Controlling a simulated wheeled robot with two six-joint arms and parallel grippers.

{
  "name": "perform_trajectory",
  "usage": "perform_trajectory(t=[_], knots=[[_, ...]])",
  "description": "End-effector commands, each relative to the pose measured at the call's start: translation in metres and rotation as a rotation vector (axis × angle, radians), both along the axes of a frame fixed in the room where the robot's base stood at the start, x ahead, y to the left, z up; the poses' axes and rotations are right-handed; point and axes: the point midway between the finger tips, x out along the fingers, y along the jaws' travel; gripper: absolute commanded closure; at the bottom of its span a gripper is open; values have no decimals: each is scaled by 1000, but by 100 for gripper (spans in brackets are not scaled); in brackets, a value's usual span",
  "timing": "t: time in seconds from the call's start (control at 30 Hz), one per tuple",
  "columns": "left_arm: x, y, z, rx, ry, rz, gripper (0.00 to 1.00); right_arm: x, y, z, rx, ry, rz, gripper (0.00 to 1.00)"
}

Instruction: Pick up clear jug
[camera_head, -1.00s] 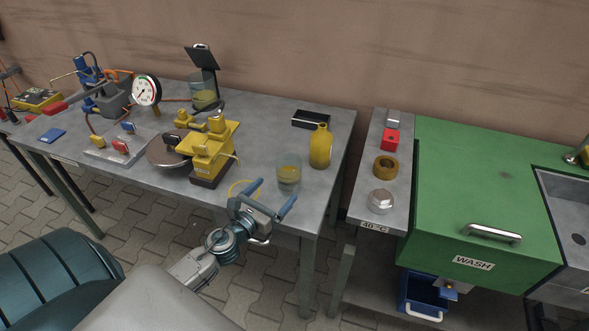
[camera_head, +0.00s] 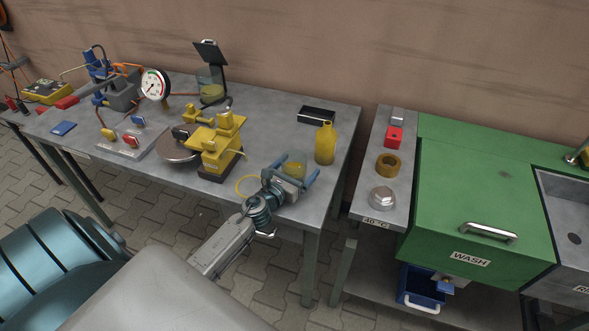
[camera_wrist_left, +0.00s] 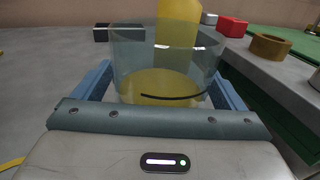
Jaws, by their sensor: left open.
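A clear jug (camera_head: 294,168) with yellow liquid in its lower part stands upright near the front right of the grey bench. My left gripper (camera_head: 296,174) is open, with its blue fingers on either side of the jug. In the left wrist view the jug (camera_wrist_left: 165,65) fills the space between the fingers, and the gripper body hides its base. I cannot tell whether the fingers touch it. My right gripper is not in view.
A yellow bottle (camera_head: 325,144) stands just behind the jug, to the right. A yellow device (camera_head: 222,147) is to the left. A narrow side table (camera_head: 375,220) stands right.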

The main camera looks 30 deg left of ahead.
Motion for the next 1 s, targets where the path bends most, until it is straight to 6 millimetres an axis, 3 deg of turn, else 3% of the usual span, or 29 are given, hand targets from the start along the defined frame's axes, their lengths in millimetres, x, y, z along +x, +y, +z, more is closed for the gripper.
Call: perform_trajectory(t=[0.2, 0.4, 0.47, 1.0], knots=[[0, 0, 0, 0, 0, 0, 10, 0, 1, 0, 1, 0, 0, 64], [0, 0, 0, 0, 0, 0, 49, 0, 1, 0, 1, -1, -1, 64], [0, 0, 0, 0, 0, 0, 57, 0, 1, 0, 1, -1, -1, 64], [0, 0, 5, 0, -1, 0, 57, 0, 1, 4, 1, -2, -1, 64]])
